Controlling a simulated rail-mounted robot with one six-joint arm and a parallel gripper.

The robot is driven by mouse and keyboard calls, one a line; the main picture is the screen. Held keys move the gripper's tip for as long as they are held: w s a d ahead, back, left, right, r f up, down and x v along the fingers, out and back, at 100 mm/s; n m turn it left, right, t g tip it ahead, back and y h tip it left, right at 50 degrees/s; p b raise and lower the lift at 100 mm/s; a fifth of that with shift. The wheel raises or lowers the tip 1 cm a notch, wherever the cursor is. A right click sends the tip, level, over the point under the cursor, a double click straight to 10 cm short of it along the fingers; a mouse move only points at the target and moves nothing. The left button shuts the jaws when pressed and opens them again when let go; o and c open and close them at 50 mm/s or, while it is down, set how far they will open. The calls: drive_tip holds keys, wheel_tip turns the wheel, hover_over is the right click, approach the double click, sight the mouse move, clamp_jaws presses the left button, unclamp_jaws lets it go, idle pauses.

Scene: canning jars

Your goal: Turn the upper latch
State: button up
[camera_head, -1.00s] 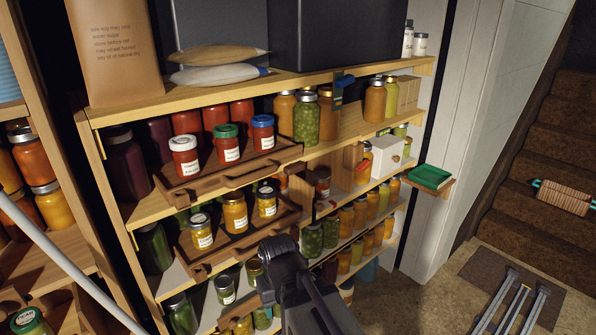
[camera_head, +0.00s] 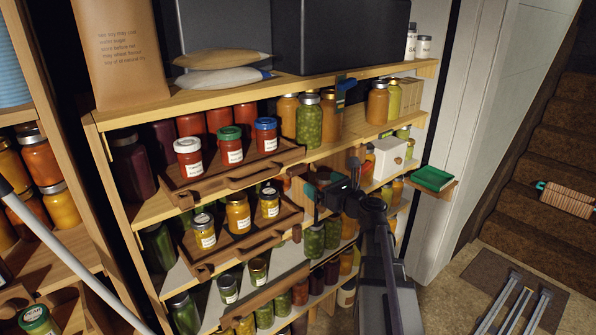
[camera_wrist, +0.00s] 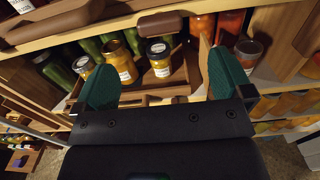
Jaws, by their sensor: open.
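My gripper (camera_head: 323,186) is open and empty in front of the shelves, right of the two wooden trays. Its green fingers show wide apart in the wrist view (camera_wrist: 165,82). A brown rounded bar (camera_wrist: 160,22), which looks like a latch, lies level across the shelf edge beyond and above the fingertips in the wrist view. It is apart from both fingers. A small brown upright piece (camera_head: 297,233) beside the lower tray may be another latch.
The lower tray (camera_head: 220,260) holds yellow jars. Loose jars crowd the shelves around my gripper.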

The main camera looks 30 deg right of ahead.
sight(300, 170)
drive_tip(key=x, duration=1)
drive_tip(key=shift+w+a, duration=0.2)
drive_tip(key=shift+w, duration=0.15)
drive_tip(key=c, duration=0.9)
